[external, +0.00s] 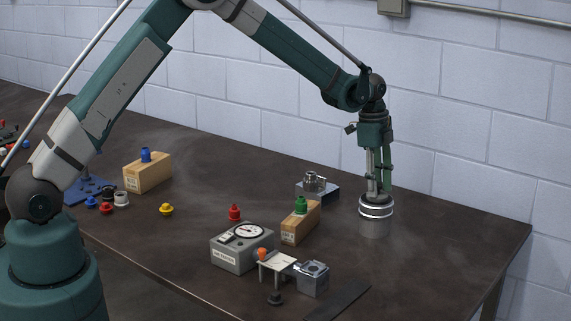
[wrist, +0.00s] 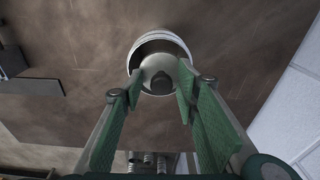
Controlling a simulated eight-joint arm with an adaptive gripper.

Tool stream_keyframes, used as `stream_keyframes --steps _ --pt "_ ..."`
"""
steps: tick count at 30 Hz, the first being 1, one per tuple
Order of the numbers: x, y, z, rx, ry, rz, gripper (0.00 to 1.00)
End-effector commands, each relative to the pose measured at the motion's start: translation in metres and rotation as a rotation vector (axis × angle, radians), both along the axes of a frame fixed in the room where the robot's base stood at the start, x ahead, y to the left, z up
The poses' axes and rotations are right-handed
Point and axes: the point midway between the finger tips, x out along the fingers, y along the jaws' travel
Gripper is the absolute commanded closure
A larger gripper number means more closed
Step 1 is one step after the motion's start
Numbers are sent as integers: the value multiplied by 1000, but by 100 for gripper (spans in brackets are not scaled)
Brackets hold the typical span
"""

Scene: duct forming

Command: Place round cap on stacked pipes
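A round metal stack (external: 376,212) with bright bands stands near the right end of the table. In the wrist view its pale outer rim (wrist: 158,38) surrounds a recessed grey round face with a dark central knob (wrist: 161,82), which looks like the cap. My gripper (external: 377,194) points straight down at the top of the stack. In the wrist view my gripper (wrist: 160,77) has its two fingers apart, one on each side of the knob, with visible gaps. I cannot tell the seam between cap and pipes, nor how fully the cap is seated.
A wooden block with a green knob (external: 301,204), a small metal block with a round fitting (external: 314,185) and a grey gauge box (external: 242,247) stand left of the stack. A metal vise-like piece (external: 312,279) is nearer. The table's right end is clear; a brick wall stands behind.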

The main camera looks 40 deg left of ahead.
Motion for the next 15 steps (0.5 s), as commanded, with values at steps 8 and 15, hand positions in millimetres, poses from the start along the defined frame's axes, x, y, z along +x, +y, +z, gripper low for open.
stream_keyframes --steps 8,15 --pt "0 1 12 0 0 0 69" --pt "-1 5 42 0 0 0 69"
